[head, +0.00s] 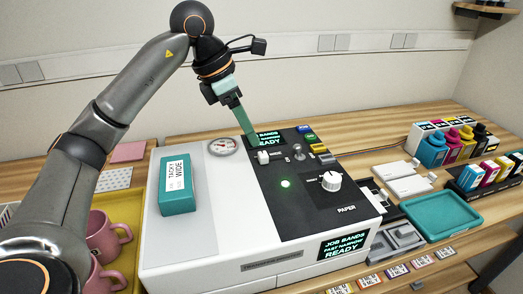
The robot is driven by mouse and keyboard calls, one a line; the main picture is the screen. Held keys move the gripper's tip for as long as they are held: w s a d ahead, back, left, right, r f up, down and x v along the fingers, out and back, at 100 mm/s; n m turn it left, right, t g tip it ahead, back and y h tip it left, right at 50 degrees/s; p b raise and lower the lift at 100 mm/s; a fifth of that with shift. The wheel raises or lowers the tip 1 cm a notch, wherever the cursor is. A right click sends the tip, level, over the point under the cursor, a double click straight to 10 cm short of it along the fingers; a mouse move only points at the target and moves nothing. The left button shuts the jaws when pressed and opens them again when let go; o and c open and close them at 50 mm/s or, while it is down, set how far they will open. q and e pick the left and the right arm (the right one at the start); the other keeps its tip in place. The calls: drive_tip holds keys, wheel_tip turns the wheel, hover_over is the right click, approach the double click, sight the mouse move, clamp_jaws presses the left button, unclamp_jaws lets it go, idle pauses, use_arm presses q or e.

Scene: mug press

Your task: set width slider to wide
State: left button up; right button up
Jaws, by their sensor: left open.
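The white press (180,235) has a black control panel (275,190) on top. A small white slider knob (263,157) sits near the panel's far left; its label is too small to read. The front screen (343,245) reads "JOB BANDS", apparently "PART NARROW", and "READY". My left gripper (244,128) points down with open teal fingers, one largely hiding the other. It is above and beyond the slider knob, appears apart from it, and partly covers the small rear screen (268,139). My right gripper is not in view.
A metal lever (298,152) and white dial (331,181) stand on the panel right of the slider. A teal "TACKY WIDE" box (177,186) lies on the press at left. Coloured buttons (310,136) line the panel's far right. A teal tray (440,215) lies right.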

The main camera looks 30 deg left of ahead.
sight(263, 154)
use_arm(q)
drive_tip(key=x, duration=0.7)
drive_tip(key=shift+b, duration=0.35)
drive_tip(key=shift+r, duration=0.1)
clamp_jaws()
drive_tip(key=shift+w, duration=0.1)
idle(0.8)
